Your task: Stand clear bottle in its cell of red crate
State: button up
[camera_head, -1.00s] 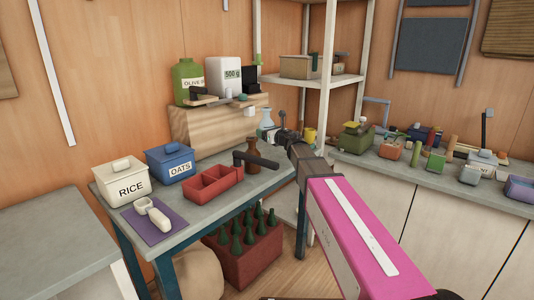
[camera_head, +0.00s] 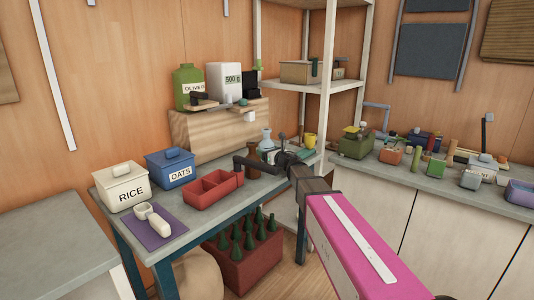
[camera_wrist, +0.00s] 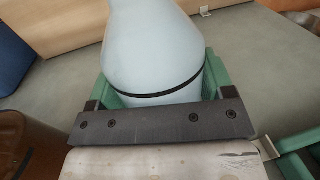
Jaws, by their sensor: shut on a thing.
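The clear bottle (camera_head: 265,137), pale blue, is at the back of the table beside a brown bottle (camera_head: 253,153). In the wrist view the clear bottle (camera_wrist: 155,50) fills the top centre, with a thin dark band round it and its top out of frame. My gripper (camera_head: 272,152) is shut on it, with green jaw parts on both sides. Whether its base touches the table cannot be told. A red crate (camera_head: 188,200) with open cells lies on the table, left of my gripper. A darker red crate (camera_head: 238,278) with several green bottles stands below the table.
Rice (camera_head: 133,194) and oats (camera_head: 170,178) boxes stand left on the table, near a scoop on a purple mat (camera_head: 160,231). A wooden riser (camera_head: 195,133) stands behind. A shelf post (camera_head: 322,125) rises close to my gripper's right.

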jog(key=shift+f, duration=0.55)
jog(key=o, duration=1.6)
jog(key=shift+o, duration=0.2)
